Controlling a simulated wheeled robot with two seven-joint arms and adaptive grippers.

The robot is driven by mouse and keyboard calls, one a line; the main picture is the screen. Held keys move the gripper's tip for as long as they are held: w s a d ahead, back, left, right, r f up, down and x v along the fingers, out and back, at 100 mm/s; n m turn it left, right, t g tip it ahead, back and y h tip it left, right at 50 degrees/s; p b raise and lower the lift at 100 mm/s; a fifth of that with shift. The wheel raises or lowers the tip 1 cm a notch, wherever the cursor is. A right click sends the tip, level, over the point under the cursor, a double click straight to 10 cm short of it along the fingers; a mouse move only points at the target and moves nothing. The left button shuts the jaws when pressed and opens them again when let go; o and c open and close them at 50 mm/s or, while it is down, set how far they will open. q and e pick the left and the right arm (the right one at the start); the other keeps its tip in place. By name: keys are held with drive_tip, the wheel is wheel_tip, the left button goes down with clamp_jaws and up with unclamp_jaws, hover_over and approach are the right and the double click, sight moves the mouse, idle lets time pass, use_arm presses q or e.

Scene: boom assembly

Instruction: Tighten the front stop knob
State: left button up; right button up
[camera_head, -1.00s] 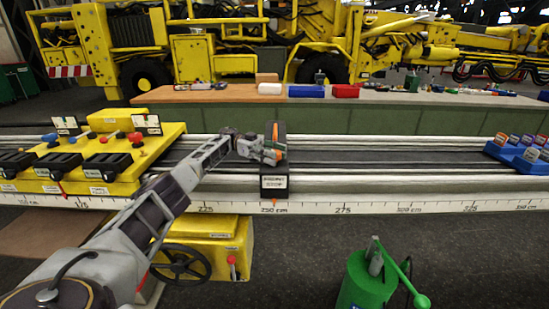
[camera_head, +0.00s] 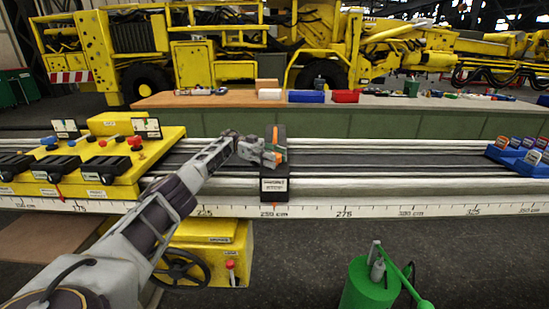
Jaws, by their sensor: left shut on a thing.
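The front stop is a dark upright block (camera_head: 274,186) with a white label, standing across the rail just above the 250 cm mark of the scale. An orange part shows at its upper end. My left gripper (camera_head: 276,155) reaches in from the left and is shut at the upper part of the stop, beside the orange part. The knob itself is mostly hidden by the fingers, and I cannot make out its shape. My right gripper is not in view.
A blue tray (camera_head: 515,155) stands on the rail at right. A green canister (camera_head: 366,287) and a yellow box with a handwheel (camera_head: 225,262) are in front. The rail between stop and blue tray is clear.

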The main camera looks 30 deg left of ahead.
use_arm(q)
drive_tip(key=o, duration=1)
drive_tip(key=shift+r, duration=5)
